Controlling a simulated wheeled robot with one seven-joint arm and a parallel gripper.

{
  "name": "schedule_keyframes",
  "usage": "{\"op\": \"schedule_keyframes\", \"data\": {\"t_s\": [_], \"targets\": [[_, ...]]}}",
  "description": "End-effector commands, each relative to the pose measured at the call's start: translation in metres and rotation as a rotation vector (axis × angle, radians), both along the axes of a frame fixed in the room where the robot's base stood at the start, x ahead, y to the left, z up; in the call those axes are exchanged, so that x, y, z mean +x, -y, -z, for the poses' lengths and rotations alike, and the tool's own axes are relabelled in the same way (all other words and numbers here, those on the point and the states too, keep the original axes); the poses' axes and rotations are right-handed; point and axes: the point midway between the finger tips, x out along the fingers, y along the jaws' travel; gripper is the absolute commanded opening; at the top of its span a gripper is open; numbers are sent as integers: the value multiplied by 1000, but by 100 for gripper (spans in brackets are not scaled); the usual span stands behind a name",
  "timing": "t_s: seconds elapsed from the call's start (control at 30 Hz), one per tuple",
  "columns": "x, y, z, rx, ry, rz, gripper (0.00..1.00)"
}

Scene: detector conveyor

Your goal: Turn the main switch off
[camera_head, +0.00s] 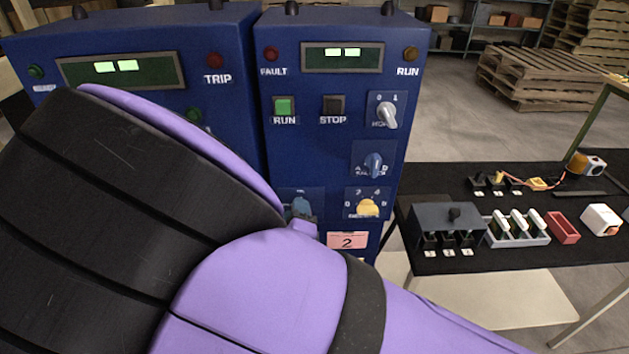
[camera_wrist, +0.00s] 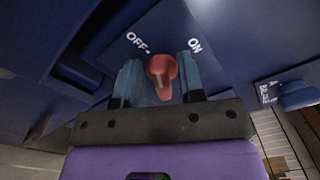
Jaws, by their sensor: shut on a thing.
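The main switch is a red rotary knob (camera_wrist: 162,74) on a dark blue plate, seen in the wrist view. The plate carries the label OFF at the upper left of the knob and ON at its upper right. My gripper (camera_wrist: 166,80) has its two blue-grey fingers on either side of the knob and is shut on it. I cannot tell which label the knob points to.
Two blue cabinets stand ahead; the right cabinet (camera_head: 335,148) has RUN and STOP buttons and several selectors, including a yellow one (camera_head: 368,206). A black-topped table (camera_head: 460,190) with small parts stands to the right. Pallets (camera_head: 530,80) lie behind, with open floor between.

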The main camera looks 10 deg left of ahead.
Motion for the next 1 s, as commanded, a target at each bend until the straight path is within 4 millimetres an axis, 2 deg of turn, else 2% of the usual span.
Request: {"op": "schedule_keyframes", "data": {"t_s": [0.2, 0.5, 1.0], "targets": [[-1, -1, 3, -190, 43, 0, 12], [-1, -1, 6, -385, 89, 0, 12], [-1, -1, 7, -495, 116, 0, 12]]}}
